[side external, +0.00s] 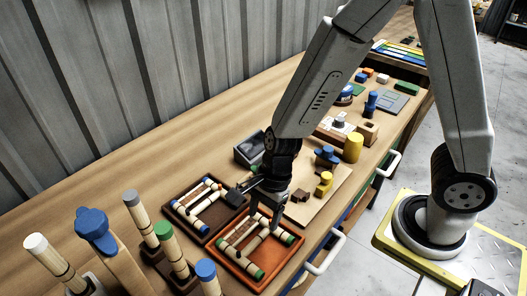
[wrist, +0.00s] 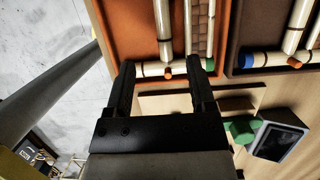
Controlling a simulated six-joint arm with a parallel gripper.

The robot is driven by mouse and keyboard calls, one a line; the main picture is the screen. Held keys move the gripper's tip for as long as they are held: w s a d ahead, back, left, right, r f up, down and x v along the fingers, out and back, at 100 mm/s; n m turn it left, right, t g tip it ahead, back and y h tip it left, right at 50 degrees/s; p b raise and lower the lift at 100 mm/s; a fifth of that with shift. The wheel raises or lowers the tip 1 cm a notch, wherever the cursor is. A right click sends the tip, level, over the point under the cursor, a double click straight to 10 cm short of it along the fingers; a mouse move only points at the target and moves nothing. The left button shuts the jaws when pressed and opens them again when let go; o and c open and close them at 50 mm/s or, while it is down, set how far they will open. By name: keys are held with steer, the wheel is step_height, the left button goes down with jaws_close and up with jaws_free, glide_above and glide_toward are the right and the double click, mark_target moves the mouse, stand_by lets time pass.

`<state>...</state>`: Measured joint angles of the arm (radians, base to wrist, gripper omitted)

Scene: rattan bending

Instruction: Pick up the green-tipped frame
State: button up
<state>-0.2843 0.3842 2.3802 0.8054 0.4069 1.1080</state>
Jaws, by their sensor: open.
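The green-tipped frame (side external: 244,261) is made of pale rattan rods with dark joints and green ends. It lies in an orange tray (side external: 282,263) in the side view. My gripper (side external: 264,217) is open over the tray's far part, pointing down. In the wrist view, my gripper (wrist: 167,73) has its fingers near the two ends of a crossbar of the frame (wrist: 150,68). A green tip and an orange mark show on this bar. The right finger partly covers the green end, and the left finger hides the other end. I cannot tell whether the fingers touch it.
A dark brown tray (side external: 176,222) with a blue-tipped frame (side external: 189,221) stands beside the orange tray. Upright rattan posts with coloured caps stand at the front left. A wooden board with yellow and blue pieces (side external: 324,184) lies to the right. A dark grey box (side external: 247,148) stands behind.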

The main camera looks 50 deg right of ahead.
mark_target(256, 240)
steer(key=shift+x, duration=1.05)
steer(key=shift+f, duration=0.1)
steer(key=shift+w+x, duration=0.1)
steer(key=shift+x, duration=1.15)
steer(key=shift+w+x, duration=0.15)
steer(key=shift+x, duration=1.1)
steer(key=shift+f, duration=0.1)
jaws_close()
